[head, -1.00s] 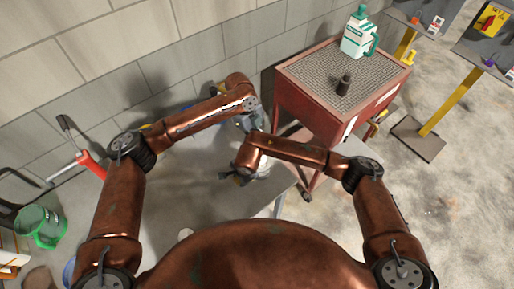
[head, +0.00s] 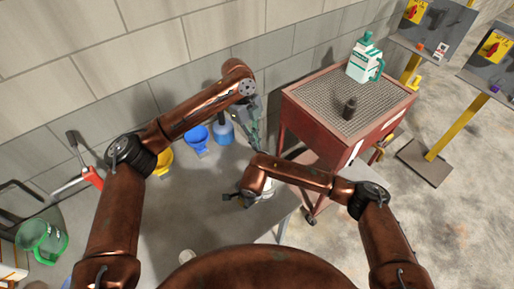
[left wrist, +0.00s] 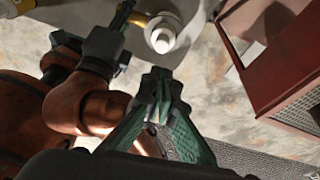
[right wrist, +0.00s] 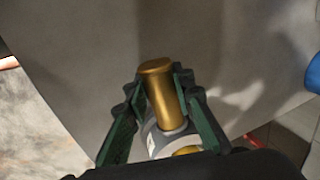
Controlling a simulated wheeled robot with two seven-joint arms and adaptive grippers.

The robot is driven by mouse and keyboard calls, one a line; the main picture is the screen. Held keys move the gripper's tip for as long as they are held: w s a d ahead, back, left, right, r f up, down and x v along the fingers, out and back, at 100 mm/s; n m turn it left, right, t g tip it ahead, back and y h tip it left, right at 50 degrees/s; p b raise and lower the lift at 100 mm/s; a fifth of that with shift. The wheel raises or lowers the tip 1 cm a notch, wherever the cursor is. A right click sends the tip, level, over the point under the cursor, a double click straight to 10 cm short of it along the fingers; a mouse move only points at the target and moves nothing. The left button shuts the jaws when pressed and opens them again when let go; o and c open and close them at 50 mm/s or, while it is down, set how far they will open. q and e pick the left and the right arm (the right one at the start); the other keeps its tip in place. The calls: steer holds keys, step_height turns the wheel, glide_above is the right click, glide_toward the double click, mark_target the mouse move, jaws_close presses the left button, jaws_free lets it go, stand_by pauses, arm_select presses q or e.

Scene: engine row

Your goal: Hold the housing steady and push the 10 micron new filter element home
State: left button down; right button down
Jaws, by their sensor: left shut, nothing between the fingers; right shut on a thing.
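How deep the element sits cannot be told. My right gripper (right wrist: 160,85) is shut on the housing's brass stub (right wrist: 163,98), with a green finger on each side; the grey body below is partly hidden. My left gripper (left wrist: 162,82) is shut and empty, apart from the element. In the head view my left gripper (head: 256,138) is beyond my right arm, which hides much of the housing.
A red cart (head: 325,135) with a mesh top stands at the right, holding a white-green jug (head: 364,62) and a dark bottle (head: 349,108). Blue funnels (head: 197,138) and a yellow one (head: 160,162) stand by the wall.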

arm_select(q)
steer(key=shift+d+x, duration=0.15)
steer(key=shift+x, duration=3.35)
steer(key=shift+d+x, duration=0.15)
steer(key=shift+x, duration=3.4)
steer(key=shift+a+f, duration=0.1)
steer(key=shift+f, duration=0.5)
steer(key=shift+w+r, duration=0.1)
steer(key=shift+r, duration=1.45)
steer(key=v, duration=1.2)
